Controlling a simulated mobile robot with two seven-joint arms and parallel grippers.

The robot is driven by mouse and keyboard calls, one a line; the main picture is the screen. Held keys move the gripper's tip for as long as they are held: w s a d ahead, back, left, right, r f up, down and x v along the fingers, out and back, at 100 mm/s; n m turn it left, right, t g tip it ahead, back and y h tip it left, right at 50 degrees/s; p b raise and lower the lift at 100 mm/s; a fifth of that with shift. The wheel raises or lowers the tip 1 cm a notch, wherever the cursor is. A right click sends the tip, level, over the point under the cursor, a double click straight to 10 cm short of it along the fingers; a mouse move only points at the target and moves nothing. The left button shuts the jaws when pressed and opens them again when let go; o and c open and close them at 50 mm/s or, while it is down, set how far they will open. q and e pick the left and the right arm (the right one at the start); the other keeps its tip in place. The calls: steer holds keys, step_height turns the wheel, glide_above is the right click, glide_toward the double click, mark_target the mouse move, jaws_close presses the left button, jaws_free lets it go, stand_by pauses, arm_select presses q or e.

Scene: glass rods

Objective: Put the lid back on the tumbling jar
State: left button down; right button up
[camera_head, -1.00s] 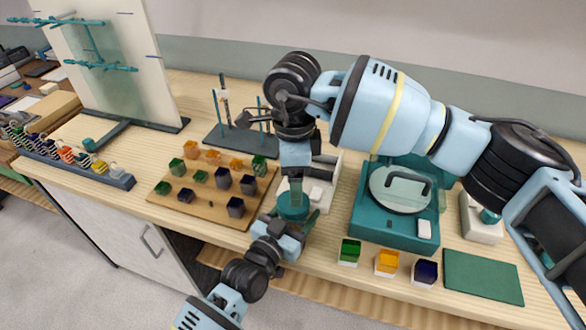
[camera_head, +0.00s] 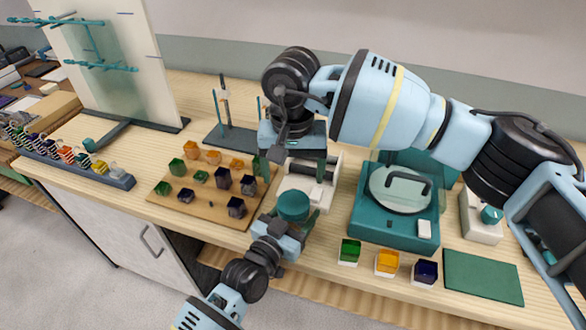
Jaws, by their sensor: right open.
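The tumbling jar stands upright near the front edge of the bench; its round teal lid (camera_head: 293,204) sits on top. The jar's body is mostly hidden below the lid and by my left gripper. My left gripper (camera_head: 291,215) comes in from the front, one finger on each side of the jar, and is closed around it. My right gripper (camera_head: 293,168) is above and just behind the lid, pointing down, with its fingers spread wide and empty. It is apart from the lid.
A white machine (camera_head: 328,165) stands behind the jar. A wooden board (camera_head: 165,200) with several coloured glass cubes lies left. A teal machine (camera_head: 375,232) with a round clear cover stands right, several cubes before it. A green mat (camera_head: 483,277) lies right.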

mark_target(293, 201)
steer(key=shift+n, duration=0.6)
steer(key=shift+f, duration=4)
steer(key=shift+c, duration=0.4)
